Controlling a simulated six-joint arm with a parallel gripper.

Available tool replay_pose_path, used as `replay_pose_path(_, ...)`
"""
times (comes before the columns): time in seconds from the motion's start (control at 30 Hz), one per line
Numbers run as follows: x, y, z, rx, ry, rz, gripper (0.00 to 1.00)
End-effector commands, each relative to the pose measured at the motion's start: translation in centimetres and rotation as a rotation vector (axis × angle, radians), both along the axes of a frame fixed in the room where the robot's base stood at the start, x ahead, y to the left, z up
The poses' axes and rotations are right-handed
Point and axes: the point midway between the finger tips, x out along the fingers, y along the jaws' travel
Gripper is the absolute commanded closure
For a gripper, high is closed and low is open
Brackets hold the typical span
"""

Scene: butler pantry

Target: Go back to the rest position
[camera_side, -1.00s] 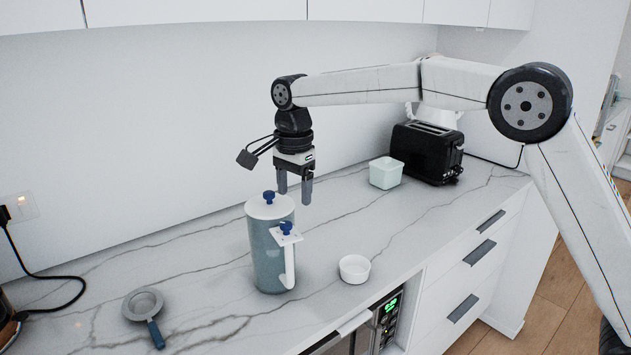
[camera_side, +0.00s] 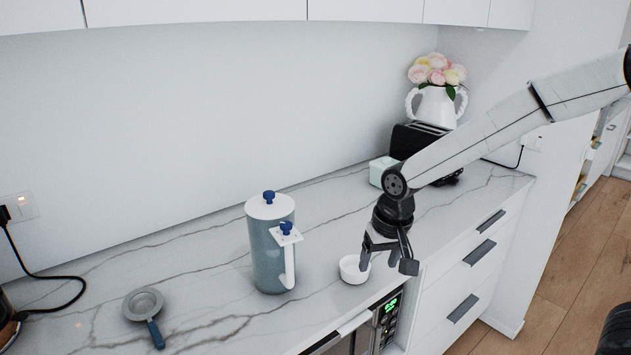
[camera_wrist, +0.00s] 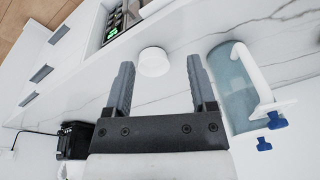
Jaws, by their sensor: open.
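My gripper (camera_side: 378,262) is open, pointing down over the front part of the counter. In the side view it overlaps the small white bowl (camera_side: 351,276), and one finger hides part of the bowl's rim. In the wrist view (camera_wrist: 160,88) the two fingers are spread with nothing between them, and the white bowl (camera_wrist: 153,62) shows beyond the fingertips. From these frames I cannot tell the exact height of the fingertips above the bowl.
A blue-grey jug (camera_side: 267,250) with white lid and blue knobs stands left of my gripper. A strainer (camera_side: 145,305) lies far left. A pale square tub (camera_side: 381,170), black toaster (camera_side: 412,143) and flower vase (camera_side: 437,104) stand behind. The counter's middle is clear between jug and tub.

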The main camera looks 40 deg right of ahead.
Motion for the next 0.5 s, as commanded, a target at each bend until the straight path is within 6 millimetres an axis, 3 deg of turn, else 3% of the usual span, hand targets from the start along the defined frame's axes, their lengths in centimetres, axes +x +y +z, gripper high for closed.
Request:
replay_pose_path(0.3,-7.0,-1.8,-3.4,-0.061,-0.044,0.28,0.28)
replay_pose_path(0.5,-9.6,-2.3,-4.5,-0.086,-0.061,0.382,0.28)
